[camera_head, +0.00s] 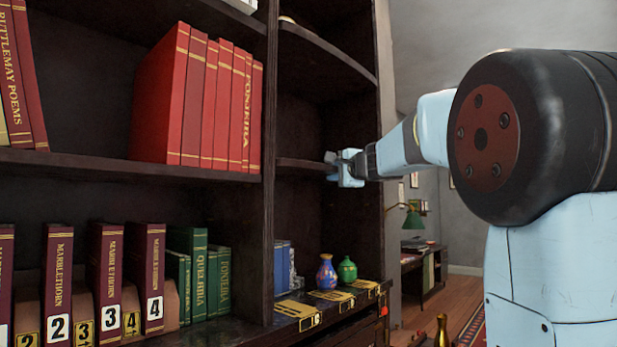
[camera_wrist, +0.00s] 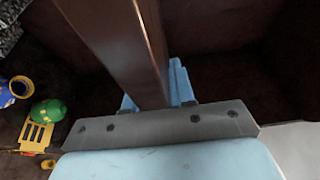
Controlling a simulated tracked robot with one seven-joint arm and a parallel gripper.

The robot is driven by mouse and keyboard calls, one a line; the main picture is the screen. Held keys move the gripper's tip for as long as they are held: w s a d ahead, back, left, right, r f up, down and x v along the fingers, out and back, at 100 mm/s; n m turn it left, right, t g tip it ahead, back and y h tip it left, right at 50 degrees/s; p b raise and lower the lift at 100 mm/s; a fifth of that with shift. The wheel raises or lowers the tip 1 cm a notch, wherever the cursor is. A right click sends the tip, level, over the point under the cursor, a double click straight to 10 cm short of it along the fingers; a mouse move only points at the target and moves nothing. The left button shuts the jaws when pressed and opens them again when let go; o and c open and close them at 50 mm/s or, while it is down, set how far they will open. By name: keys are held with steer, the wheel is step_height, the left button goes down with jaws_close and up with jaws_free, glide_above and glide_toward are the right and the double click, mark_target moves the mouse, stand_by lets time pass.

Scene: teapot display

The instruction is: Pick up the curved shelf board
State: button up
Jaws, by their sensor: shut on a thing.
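The curved shelf board (camera_head: 300,165) is dark wood and lies level in the narrow right bay of the bookcase. In the wrist view, the board (camera_wrist: 115,40) runs from the top edge down between my blue fingers. My gripper (camera_head: 333,167) is at the board's right front end, shut on it. It also shows in the wrist view (camera_wrist: 155,95), one finger on each side of the board. The fingers and gripper body hide the gripped end. I cannot tell whether the board still rests on supports.
Another curved shelf (camera_head: 325,55) is above. The room opens at right.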

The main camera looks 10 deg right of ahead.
steer(key=shift+f, duration=0.1)
jaws_close()
steer(key=shift+f, duration=0.2)
stand_by(0.5)
steer(key=shift+a+r, duration=0.1)
